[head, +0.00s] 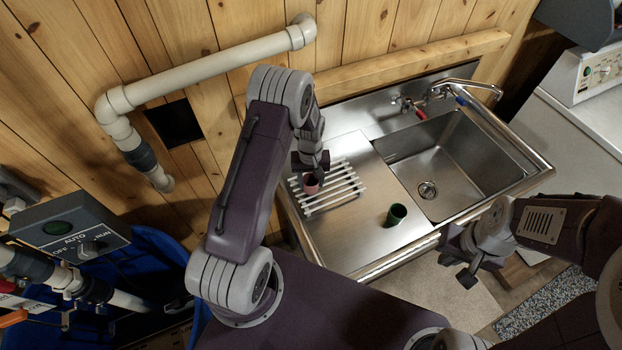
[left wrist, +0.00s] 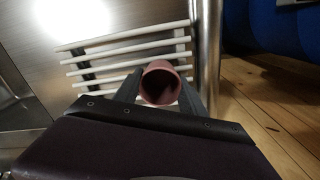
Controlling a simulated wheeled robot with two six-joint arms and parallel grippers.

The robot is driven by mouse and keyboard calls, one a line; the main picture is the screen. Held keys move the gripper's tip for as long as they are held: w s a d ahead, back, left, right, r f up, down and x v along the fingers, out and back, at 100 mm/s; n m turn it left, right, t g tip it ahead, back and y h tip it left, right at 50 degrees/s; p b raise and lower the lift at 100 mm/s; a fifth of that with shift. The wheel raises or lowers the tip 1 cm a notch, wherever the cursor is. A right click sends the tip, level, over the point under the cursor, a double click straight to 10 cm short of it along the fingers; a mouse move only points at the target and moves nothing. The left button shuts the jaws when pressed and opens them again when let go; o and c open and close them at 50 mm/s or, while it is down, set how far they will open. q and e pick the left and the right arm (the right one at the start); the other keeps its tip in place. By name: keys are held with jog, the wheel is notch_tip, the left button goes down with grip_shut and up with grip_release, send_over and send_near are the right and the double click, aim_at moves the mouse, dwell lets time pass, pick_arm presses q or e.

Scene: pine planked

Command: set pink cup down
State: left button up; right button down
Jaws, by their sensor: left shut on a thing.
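The pink cup (head: 311,186) is at the white slatted rack (head: 345,199) on the left part of the metal sink counter. My left gripper (head: 312,172) is shut on it from above in the head view. In the left wrist view the pink cup (left wrist: 162,84) sits between the two fingers (left wrist: 160,92), its open mouth facing the camera. The rack (left wrist: 85,68) shows behind and to the left of it there. I cannot tell whether the cup's base touches the slats. My right gripper (head: 459,257) is empty, its fingers apart, near the counter's front edge.
A dark green cup (head: 396,214) stands on the counter right of the rack. The sink basin (head: 465,165) with a faucet (head: 430,95) lies further right. A wooden wall with a white pipe (head: 210,70) is behind.

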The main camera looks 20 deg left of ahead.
pick_arm(q)
jog(key=shift+w+f, duration=0.1)
jog(key=shift+f, duration=0.2)
jog(key=o, duration=1.3)
